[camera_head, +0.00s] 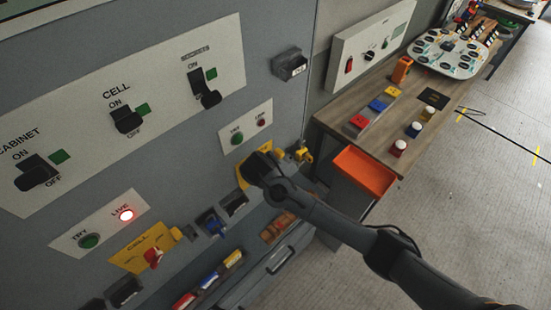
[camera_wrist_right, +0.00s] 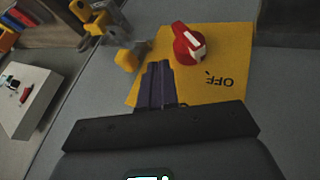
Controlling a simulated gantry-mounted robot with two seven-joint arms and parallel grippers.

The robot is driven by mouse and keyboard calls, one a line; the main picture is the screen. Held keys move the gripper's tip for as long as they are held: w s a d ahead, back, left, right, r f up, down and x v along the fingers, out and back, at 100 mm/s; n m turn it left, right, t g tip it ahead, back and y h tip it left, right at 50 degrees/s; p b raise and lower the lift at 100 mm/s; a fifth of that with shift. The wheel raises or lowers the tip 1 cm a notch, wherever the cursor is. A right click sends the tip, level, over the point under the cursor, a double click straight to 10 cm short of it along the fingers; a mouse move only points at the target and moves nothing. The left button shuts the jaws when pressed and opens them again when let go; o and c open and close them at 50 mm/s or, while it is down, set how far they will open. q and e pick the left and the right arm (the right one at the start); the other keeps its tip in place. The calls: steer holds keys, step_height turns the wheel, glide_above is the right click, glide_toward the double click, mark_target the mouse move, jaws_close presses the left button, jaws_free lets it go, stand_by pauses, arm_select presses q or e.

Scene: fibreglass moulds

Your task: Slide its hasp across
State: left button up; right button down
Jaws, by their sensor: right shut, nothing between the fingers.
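My right gripper (camera_head: 252,172) reaches in from the lower right to a yellow switch plate (camera_head: 241,182) on the grey cabinet and covers most of it. In the right wrist view the gripper (camera_wrist_right: 158,68) is shut and empty, its tips over the plate (camera_wrist_right: 225,85) beside a red rotary switch (camera_wrist_right: 188,44). The word OFF is on this plate. A small yellow block (camera_wrist_right: 130,56), which looks like the hasp, sits at the plate's edge left of the fingertips, with a narrow gap visible. I cannot tell whether the fingers touch the plate. My left gripper is not in view.
Yellow and grey fittings (camera_head: 301,153) stick out at the cabinet's edge close to the gripper. A second yellow plate (camera_head: 130,256), marked CELL, has a red switch (camera_head: 153,257). An orange bin (camera_head: 364,172) hangs at the wooden bench (camera_head: 335,112).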

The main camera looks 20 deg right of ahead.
mark_target(283, 155)
steer(key=w+d, duration=0.1)
steer(key=d+f, duration=0.1)
steer(key=d, duration=0.1)
steer(key=w+d+f, duration=0.1)
steer(key=shift+w+d+p, duration=0.3)
steer(key=shift+p, duration=0.05)
